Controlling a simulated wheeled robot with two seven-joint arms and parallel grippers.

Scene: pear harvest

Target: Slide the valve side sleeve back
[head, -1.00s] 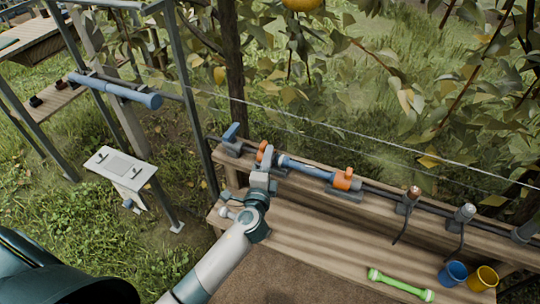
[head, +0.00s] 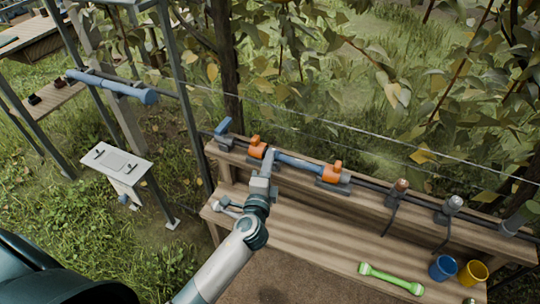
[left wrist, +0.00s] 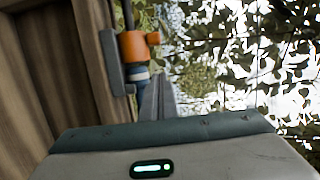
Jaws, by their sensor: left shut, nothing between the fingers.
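The valve with a blue lever (head: 223,127) sits at the left of the dark pipe along the bench's raised ledge. An orange sleeve (head: 256,146) is on the pipe on the valve side. A second orange sleeve (head: 332,172) is further right, with a blue pipe piece (head: 302,163) between them. My left gripper (head: 270,155) is shut and empty, at the blue piece's left end, just right of the valve-side sleeve. Whether it touches the pipe is unclear. In the left wrist view, the fingers (left wrist: 157,97) lie beside an orange sleeve (left wrist: 134,45) and the blue piece (left wrist: 142,75). My right gripper is out of view.
Two pipe fittings (head: 398,190) (head: 450,207) stand further right on the line. A green tool (head: 391,279), a blue cup (head: 442,268) and a yellow cup (head: 473,272) are on the wooden bench (head: 300,225). A wire runs behind the line.

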